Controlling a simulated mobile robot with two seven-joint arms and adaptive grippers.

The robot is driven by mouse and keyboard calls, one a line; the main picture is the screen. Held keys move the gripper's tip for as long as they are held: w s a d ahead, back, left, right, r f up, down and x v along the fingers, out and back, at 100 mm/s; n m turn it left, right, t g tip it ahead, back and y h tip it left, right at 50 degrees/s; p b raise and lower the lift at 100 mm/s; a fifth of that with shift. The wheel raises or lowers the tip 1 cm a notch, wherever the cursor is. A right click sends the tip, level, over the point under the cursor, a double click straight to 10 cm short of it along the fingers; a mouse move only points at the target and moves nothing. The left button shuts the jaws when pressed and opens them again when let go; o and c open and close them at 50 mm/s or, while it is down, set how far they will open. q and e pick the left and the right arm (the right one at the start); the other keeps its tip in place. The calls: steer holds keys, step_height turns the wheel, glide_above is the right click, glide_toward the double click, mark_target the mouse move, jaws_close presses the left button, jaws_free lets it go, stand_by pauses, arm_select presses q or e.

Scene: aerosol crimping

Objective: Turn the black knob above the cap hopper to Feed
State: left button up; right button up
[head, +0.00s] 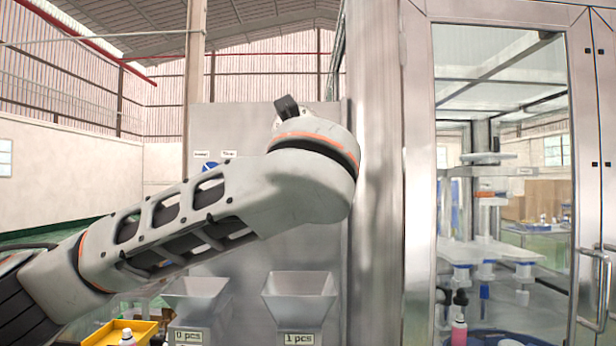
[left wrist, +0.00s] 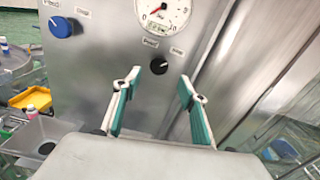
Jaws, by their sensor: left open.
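The black knob (left wrist: 159,66) is on the grey metal panel in the left wrist view, just below a round dial gauge (left wrist: 162,12). Two small white labels sit above the knob, too small to read, and I cannot tell which one it points to. My left gripper (left wrist: 160,76) is open and empty. Its two green-padded fingers point toward the panel, with the knob showing between and slightly beyond their tips. I see no contact. In the head view my left arm hides the black knob and the gripper's fingers. My right gripper is in neither view.
A blue knob (left wrist: 61,27) is on the panel to the left. In the head view, two metal hoppers (head: 300,284) stand below my arm, labelled 0 pcs and 1 pcs. A yellow bin (head: 98,337) is at lower left. A steel-framed glass cabinet (head: 418,180) stands at right.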

arm_select(q)
steer(key=w+p, duration=0.2)
steer(key=w, duration=0.5)
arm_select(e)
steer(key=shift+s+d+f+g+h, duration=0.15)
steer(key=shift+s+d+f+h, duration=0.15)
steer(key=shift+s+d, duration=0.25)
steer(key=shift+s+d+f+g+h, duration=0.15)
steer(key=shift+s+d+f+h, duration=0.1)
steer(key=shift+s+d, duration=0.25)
arm_select(q)
steer(key=shift+a, duration=0.1)
steer(key=shift+c, duration=0.2)
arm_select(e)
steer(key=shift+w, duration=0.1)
arm_select(q)
steer(key=shift+s, duration=0.1)
steer(key=c, duration=1)
steer(key=shift+c, duration=0.2)
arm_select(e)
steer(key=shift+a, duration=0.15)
